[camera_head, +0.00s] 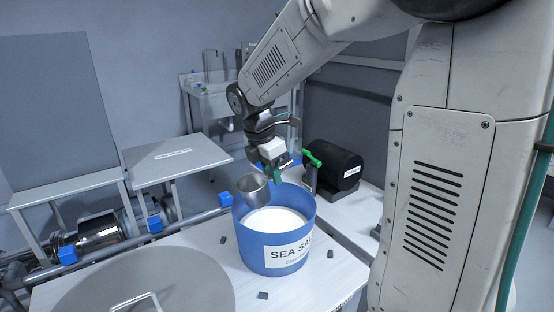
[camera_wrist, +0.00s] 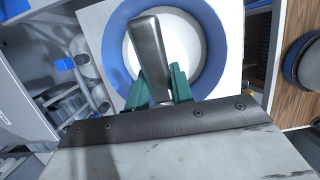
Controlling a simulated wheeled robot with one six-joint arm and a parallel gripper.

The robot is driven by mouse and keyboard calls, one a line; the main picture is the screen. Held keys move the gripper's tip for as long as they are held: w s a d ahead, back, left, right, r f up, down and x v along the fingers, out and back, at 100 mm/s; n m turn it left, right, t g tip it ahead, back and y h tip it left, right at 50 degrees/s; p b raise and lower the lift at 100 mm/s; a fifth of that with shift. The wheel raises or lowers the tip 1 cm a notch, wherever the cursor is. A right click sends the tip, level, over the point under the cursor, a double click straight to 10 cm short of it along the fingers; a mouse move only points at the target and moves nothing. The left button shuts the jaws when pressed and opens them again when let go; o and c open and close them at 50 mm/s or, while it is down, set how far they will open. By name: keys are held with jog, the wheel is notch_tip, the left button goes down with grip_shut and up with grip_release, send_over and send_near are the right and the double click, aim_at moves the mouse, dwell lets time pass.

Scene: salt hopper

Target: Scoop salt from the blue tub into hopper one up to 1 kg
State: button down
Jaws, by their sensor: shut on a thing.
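The blue tub (camera_head: 272,236), labelled as sea salt, stands on the white table and holds white salt (camera_head: 274,219). My gripper (camera_head: 273,174) is above the tub's back rim, shut on a metal scoop (camera_head: 251,188). The scoop's cup hangs at the tub's back left rim, above the salt; I cannot tell whether it holds any. In the wrist view the green fingertips (camera_wrist: 159,86) close on the grey scoop handle (camera_wrist: 147,50), with the tub's blue rim (camera_wrist: 216,45) and the salt (camera_wrist: 186,40) below. I cannot identify hopper one for sure.
A round grey lid (camera_head: 130,285) with a handle lies left of the tub. A black cylinder (camera_head: 333,165) with a green-handled valve (camera_head: 312,158) stands behind right. Small dark blocks lie around the tub. A side table (camera_head: 176,156) and a sink (camera_head: 215,100) are farther back.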

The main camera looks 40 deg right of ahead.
jog(key=shift+h, duration=0.5)
jog(key=f, duration=1.6)
jog(key=shift+a+f, duration=0.25)
notch_tip(320, 180, up, 20)
jog(key=shift+r, duration=0.1)
dwell(1.1)
